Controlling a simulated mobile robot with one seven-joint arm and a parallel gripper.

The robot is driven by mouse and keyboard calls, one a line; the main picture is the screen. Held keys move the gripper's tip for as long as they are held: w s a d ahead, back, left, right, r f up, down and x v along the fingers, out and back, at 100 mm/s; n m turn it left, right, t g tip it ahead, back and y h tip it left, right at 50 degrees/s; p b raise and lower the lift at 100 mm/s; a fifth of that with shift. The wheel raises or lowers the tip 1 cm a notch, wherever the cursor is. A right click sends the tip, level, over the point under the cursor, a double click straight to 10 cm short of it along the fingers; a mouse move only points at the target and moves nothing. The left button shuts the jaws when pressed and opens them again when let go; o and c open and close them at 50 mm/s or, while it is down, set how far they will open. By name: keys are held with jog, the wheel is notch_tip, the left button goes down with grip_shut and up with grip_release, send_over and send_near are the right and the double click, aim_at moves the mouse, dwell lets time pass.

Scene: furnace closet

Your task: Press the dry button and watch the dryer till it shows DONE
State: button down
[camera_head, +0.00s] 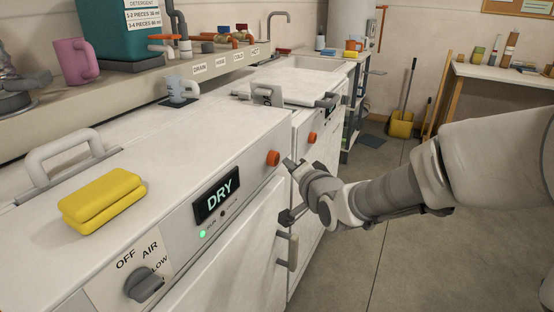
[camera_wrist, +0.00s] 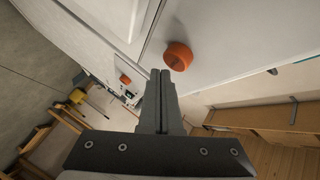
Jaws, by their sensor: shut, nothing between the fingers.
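The white dryer (camera_head: 235,232) is at the front, with its lit display (camera_head: 216,195) reading DRY and a green light (camera_head: 202,234) below it. A round orange button (camera_head: 273,158) sticks out at the right end of its front panel. My gripper (camera_head: 289,164) is shut and empty, just right of this button. In the wrist view, the button (camera_wrist: 177,56) shows just beyond and slightly right of the closed fingertips (camera_wrist: 161,72). A small gap seems to separate them; I cannot tell its depth.
A dial knob (camera_head: 145,285) is left of the display. A yellow sponge (camera_head: 102,197) lies on the dryer top. The dryer door has a handle (camera_head: 287,250) below my gripper. A second white machine with another orange button (camera_head: 312,137) stands beyond. Floor (camera_head: 400,270) at right is clear.

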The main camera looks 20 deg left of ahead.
jog(key=shift+s+d+p, duration=0.2)
jog(key=shift+d+p, duration=0.8)
jog(key=shift+d, duration=1.5)
jog(key=s+d+r+n+g+h, duration=0.1)
jog(key=s+d+r+h, duration=0.2)
jog(key=d, duration=0.7)
jog(key=s+d+n+h, duration=0.1)
jog(key=s+d+h, duration=0.3)
jog(key=d, duration=0.5)
jog(key=s+d+n+g+h, duration=0.1)
jog(key=s+d+g+h, duration=0.15)
jog(key=s+d, duration=0.45)
jog(key=s+d+g+h, duration=0.1)
jog(key=s+d+g, duration=0.25)
jog(key=s, duration=0.85)
notch_tip(320, 180, up, 25)
jog(key=t+p, duration=0.1)
jog(key=p, duration=2.4)
jog(key=shift+w, duration=0.3)
